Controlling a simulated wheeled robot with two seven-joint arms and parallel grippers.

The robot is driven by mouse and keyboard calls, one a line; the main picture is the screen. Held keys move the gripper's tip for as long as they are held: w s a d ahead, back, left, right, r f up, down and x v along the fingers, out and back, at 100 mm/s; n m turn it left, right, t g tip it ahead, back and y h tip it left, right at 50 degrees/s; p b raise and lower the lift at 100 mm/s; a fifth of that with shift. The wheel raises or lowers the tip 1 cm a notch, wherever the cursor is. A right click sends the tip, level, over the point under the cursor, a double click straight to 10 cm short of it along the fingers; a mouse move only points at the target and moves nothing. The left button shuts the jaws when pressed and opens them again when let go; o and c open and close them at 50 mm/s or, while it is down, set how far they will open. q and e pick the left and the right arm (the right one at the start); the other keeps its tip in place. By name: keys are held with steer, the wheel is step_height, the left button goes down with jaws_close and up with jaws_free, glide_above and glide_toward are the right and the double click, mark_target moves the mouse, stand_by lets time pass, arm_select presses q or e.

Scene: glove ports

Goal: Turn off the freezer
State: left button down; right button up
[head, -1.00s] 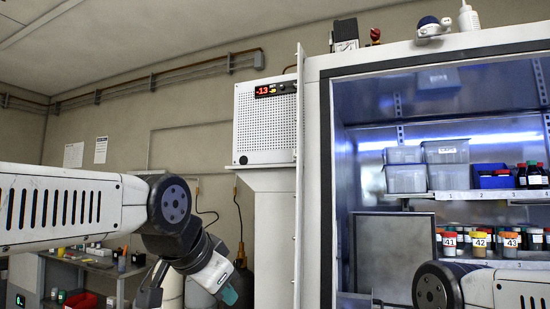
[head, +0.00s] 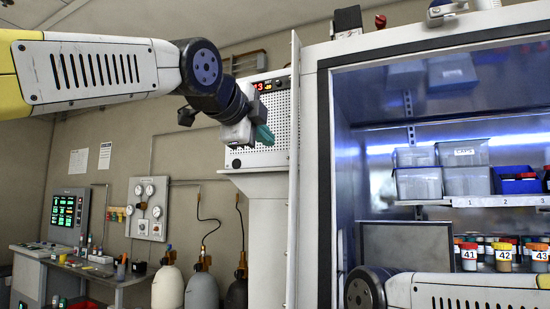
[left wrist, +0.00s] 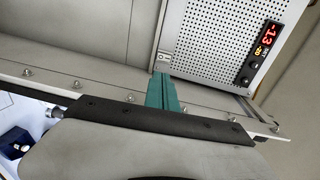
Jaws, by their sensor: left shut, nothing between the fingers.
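My left gripper (head: 264,135) is in front of the box, below the display. Its teal fingers (left wrist: 162,92) are shut and empty, near the box's lower edge in the wrist view. I cannot tell if they touch it. My right gripper is out of view.
The open cabinet (head: 322,200) fills the right, with grey bins (head: 418,183) and numbered jars (head: 503,255) on shelves. Its white edge panel (head: 294,180) stands just right of the box. Gas cylinders (head: 201,287) and a gauge panel (head: 148,208) are below left.

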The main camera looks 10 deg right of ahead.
arm_select(q)
steer(key=x, duration=1.4)
